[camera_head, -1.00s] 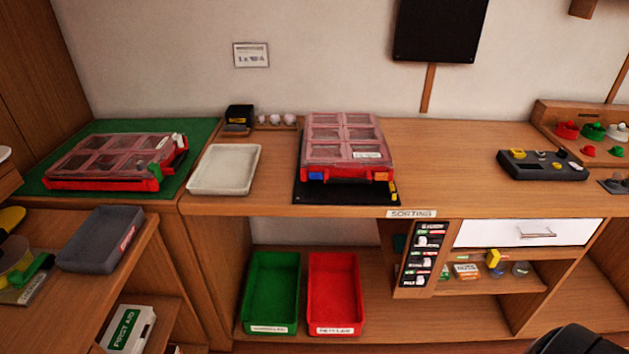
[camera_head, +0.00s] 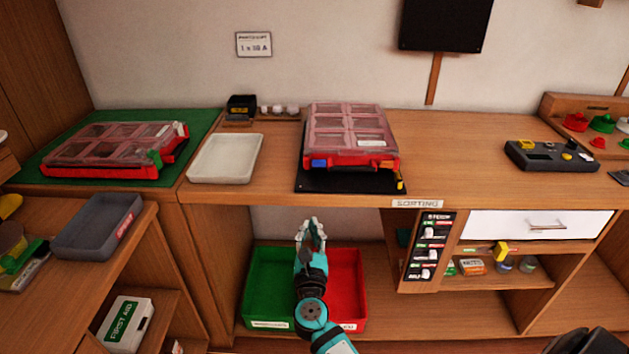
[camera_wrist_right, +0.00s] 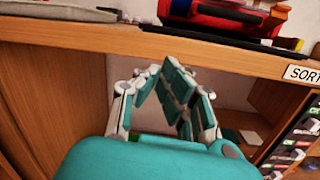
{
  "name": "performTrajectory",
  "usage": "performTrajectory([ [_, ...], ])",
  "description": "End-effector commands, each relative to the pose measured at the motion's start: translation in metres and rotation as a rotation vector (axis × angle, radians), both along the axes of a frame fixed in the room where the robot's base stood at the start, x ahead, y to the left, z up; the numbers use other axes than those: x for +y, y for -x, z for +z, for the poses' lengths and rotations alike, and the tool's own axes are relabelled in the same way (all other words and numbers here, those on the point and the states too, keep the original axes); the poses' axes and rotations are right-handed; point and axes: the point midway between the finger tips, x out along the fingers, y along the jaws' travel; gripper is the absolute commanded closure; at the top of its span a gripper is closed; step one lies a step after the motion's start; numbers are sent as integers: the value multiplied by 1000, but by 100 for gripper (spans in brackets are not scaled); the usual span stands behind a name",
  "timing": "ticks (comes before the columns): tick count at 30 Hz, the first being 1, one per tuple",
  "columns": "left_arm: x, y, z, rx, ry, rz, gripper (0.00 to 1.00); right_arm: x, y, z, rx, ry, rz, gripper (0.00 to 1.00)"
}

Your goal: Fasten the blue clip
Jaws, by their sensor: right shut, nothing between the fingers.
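A red case (camera_head: 352,140) with a clear pinkish compartment lid lies on a black mat (camera_head: 345,185) on the middle bench. The blue clip (camera_head: 319,163) is on its front edge, at the left; whether it is fastened is too small to tell. An orange clip is at the right of that edge. In the right wrist view the blue clip (camera_wrist_right: 180,7) is at the top, beyond the fingers. My right gripper (camera_head: 311,226) is shut and empty, below the bench edge and in front of the case, apart from it. My left gripper is not in view.
The bench's front edge (camera_wrist_right: 230,62) lies between my right gripper and the case. A white tray (camera_head: 226,158) stands left of the case. Green (camera_head: 262,280) and red (camera_head: 352,290) bins sit on the shelf below. Another red case (camera_head: 105,150) lies on the green mat.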

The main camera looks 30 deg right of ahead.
Motion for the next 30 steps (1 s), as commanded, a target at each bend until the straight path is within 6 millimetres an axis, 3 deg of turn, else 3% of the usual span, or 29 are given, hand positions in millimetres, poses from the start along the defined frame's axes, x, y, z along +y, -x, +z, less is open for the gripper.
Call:
performTrajectory([
  [1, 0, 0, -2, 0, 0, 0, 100, -3, 1, 21, -24, 66, -22, 100],
  [3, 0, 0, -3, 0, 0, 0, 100, -5, 2, 42, -43, 138, -48, 100],
  [6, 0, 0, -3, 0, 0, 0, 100, -7, 4, 57, -56, 194, -72, 100],
  [20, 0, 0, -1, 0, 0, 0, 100, -10, -1, 63, -59, 207, -75, 100],
  [30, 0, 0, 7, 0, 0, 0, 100, -39, -49, 79, -61, 205, -76, 100],
])
